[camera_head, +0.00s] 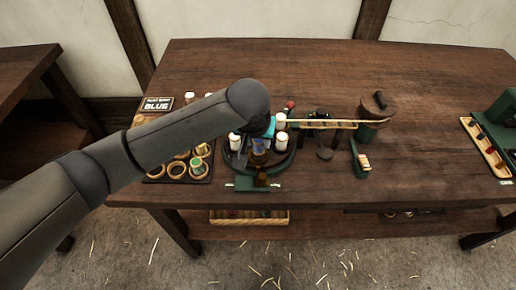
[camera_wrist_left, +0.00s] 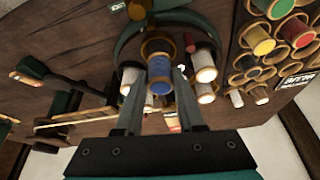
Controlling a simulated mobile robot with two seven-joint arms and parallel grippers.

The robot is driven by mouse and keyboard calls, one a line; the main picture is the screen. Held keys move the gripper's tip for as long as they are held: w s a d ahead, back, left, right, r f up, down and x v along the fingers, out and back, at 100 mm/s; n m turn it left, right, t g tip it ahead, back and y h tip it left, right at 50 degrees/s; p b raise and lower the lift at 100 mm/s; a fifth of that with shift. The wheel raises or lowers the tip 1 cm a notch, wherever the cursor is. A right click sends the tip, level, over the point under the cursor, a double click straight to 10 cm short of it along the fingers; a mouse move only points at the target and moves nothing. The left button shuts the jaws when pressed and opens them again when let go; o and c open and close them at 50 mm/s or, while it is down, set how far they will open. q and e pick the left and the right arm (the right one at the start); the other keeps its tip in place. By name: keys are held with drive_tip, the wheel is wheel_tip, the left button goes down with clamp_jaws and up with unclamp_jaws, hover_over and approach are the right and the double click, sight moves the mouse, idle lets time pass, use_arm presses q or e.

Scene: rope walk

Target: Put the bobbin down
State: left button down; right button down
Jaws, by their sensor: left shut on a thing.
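A bobbin wound with blue (camera_wrist_left: 159,92), with a brown rim, sits between the fingers of my left gripper (camera_wrist_left: 161,76), which is shut on it. In the head view the blue bobbin (camera_head: 258,158) shows just below the end of my left arm, over the dark round stand (camera_head: 290,166). Several white-topped bobbins (camera_head: 281,144) stand around it on that stand. I cannot tell whether the held bobbin touches the stand. My left gripper in the head view (camera_head: 259,141) is partly hidden by its own wrist. My right gripper is not in view.
A dark board with bobbins and rings (camera_head: 198,168) lies left of the stand, partly behind my arm. A sign reading BLUE (camera_head: 157,104) stands behind it. The table's (camera_head: 440,90) right middle is clear.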

sight(257, 146)
use_arm(q)
wheel_tip(257, 146, down, 3)
drive_tip(key=shift+r, duration=0.2)
drive_tip(key=shift+f, duration=0.1)
drive_tip(key=shift+f, duration=0.15)
drive_tip(key=c, duration=0.5)
unclamp_jaws()
drive_tip(key=p+v, duration=0.3)
drive_tip(key=v, duration=0.9)
drive_tip(key=shift+r, duration=0.2)
